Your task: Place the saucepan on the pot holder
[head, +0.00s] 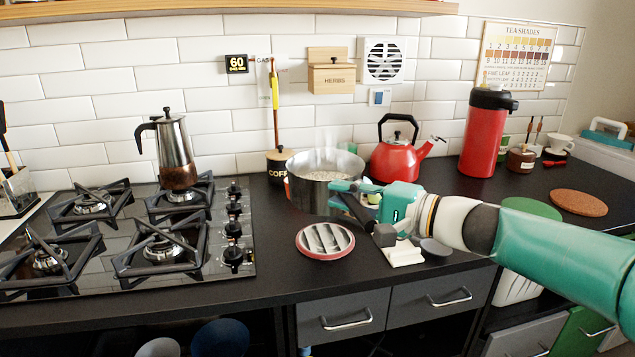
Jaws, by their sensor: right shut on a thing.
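The steel saucepan (305,176) has pale contents and steam rising from it. It is upright near the middle of the counter; I cannot tell whether its base touches the counter. My right gripper (350,192) is shut on the saucepan at its front right side and hides the handle. A round red-rimmed stand with metal bars (325,240), likely the pot holder, lies just in front of the pan, with nothing on it. A round cork mat (578,202) lies bare at the far right. My left gripper is not in view.
The gas hob (240,285) with a moka pot (176,155) is on the left. A red kettle (394,161) stands behind my gripper, and a wooden-lidded canister (277,170) left of the pan. A red flask (483,138) stands further right. A cream block (404,254) lies beside the stand.

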